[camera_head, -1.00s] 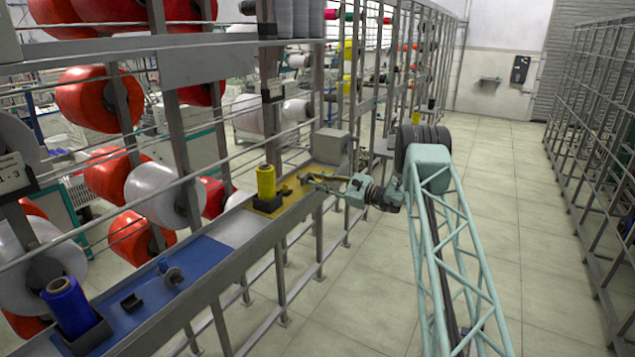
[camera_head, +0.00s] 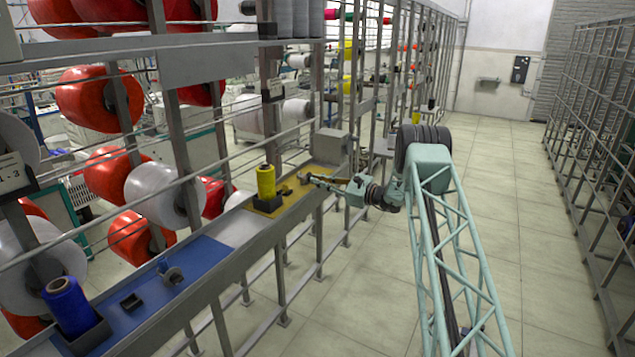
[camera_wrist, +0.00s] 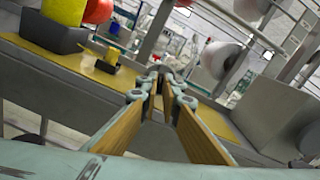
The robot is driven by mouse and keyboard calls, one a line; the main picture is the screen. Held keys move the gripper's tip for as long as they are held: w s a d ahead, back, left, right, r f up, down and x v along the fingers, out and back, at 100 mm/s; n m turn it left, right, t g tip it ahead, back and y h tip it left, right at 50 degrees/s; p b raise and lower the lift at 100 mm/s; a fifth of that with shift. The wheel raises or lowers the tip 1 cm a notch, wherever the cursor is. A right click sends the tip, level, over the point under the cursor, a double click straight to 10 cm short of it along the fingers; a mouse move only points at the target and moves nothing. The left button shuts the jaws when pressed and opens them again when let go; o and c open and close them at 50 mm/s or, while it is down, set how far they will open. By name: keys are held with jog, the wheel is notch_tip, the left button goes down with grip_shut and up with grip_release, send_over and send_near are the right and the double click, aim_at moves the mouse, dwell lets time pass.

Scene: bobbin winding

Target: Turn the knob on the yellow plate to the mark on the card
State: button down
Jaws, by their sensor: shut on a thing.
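The yellow plate (camera_head: 300,196) lies on the long rack shelf and also shows in the wrist view (camera_wrist: 44,60). My gripper (camera_head: 304,178) reaches in over its far part from the right. In the wrist view my gripper's two fingers (camera_wrist: 163,84) slant together to their tips above the plate. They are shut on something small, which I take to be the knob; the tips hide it. I cannot read the knob's angle. I cannot make out the card's mark in either view.
A yellow bobbin (camera_head: 265,181) stands in a dark holder on the plate, beside a small dark bracket (camera_wrist: 104,66). A grey box (camera_head: 331,143) stands behind my gripper. A blue plate (camera_head: 198,262) with a blue bobbin (camera_head: 68,305) lies nearer. The aisle floor is clear.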

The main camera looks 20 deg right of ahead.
jog(key=shift+d+m+p, duration=0.15)
jog(key=shift+m+p, duration=0.5)
jog(key=shift+m, duration=4.15)
jog(key=shift+w, duration=0.1)
jog(key=c, duration=2.9)
grip_release()
jog(key=shift+o, duration=0.2)
jog(key=v, duration=1.2)
jog(key=shift+r, duration=0.1)
